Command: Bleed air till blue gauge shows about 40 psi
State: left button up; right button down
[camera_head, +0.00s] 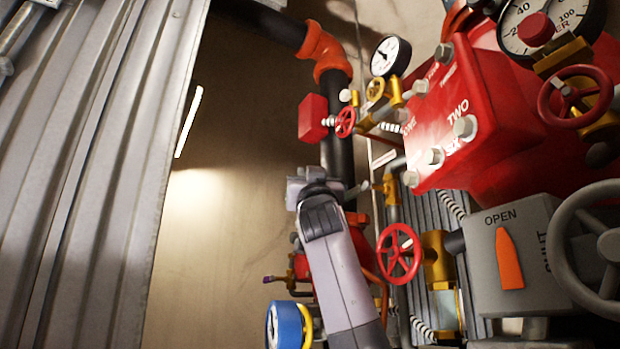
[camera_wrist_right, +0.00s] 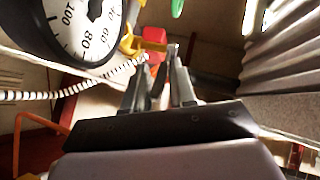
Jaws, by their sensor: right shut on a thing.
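The blue-rimmed gauge (camera_head: 285,325) with a yellow ring behind it is at the bottom of the head view. It is turned sideways, so its reading cannot be made out. My right gripper (camera_head: 305,185) comes up from below in the middle, in front of the black pipe. In the right wrist view its two fingers (camera_wrist_right: 160,90) are closed around a small dark part, too dim to identify clearly. A red piece (camera_wrist_right: 153,58) and a yellow fitting (camera_wrist_right: 130,42) lie just past the fingertips. My left gripper is not in view.
A white-faced gauge (camera_head: 390,56) and a red box (camera_head: 460,115) marked TWO are at the upper right. A red handwheel (camera_head: 398,254) and a grey OPEN/SHUT box (camera_head: 508,258) are lower right. A ribbed metal panel (camera_head: 90,150) stands left; bare wall lies between.

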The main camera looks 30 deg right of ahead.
jog(key=shift+r+y, duration=0.15)
jog(key=shift+y, duration=0.15)
jog(key=shift+r+n+g+y, duration=0.1)
jog(key=shift+n+g+y, duration=0.25)
jog(key=shift+n, duration=0.25)
jog(key=shift+y, duration=0.25)
jog(key=c, duration=1)
grip_release()
